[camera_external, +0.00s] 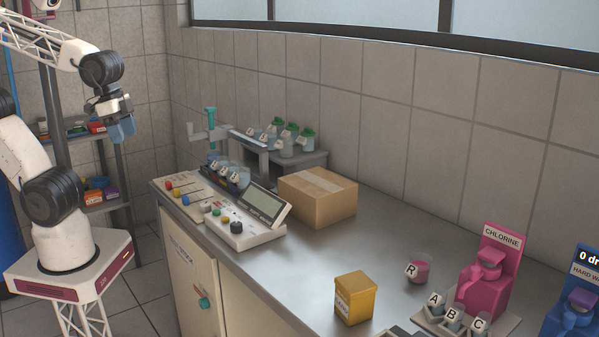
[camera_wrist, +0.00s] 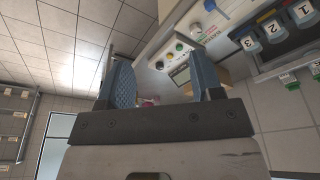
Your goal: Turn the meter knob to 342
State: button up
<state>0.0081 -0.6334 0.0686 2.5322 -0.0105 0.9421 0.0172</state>
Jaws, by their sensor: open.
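The meter (camera_external: 240,222) is a white console on the bench with a tilted grey display (camera_external: 264,205) and a row of small coloured controls. Its black round knob (camera_external: 236,227) stands at the front right of the panel. In the wrist view the meter panel appears between and beyond my fingers, with the display (camera_wrist: 181,75) and a dark knob (camera_wrist: 159,64). The reading and the knob's pointer are too small to read. My gripper (camera_external: 121,130) is open and empty, raised in the air left of the bench, well apart from the knob. It also shows in the wrist view (camera_wrist: 157,62).
A cardboard box (camera_external: 317,197) stands right of the meter. Behind the meter is a rack with numbered bottles (camera_external: 228,172) and green-capped bottles (camera_external: 291,135). A yellow container (camera_external: 354,299) and pink chlorine dispenser (camera_external: 487,280) stand farther right.

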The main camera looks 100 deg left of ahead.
jog(key=shift+w, duration=0.1)
jog(key=n+g, duration=0.3)
jog(key=n, duration=0.5)
send_near(236, 223)
jog(key=shift+s+d+f, duration=0.1)
jog(key=shift+s+f, duration=0.2)
jog(key=shift+s, duration=0.3)
jog(key=shift+w+d+f, duration=0.15)
jog(key=shift+w+f, duration=0.3)
jog(key=shift+f, duration=0.1)
jog(key=shift+f, duration=3.8)
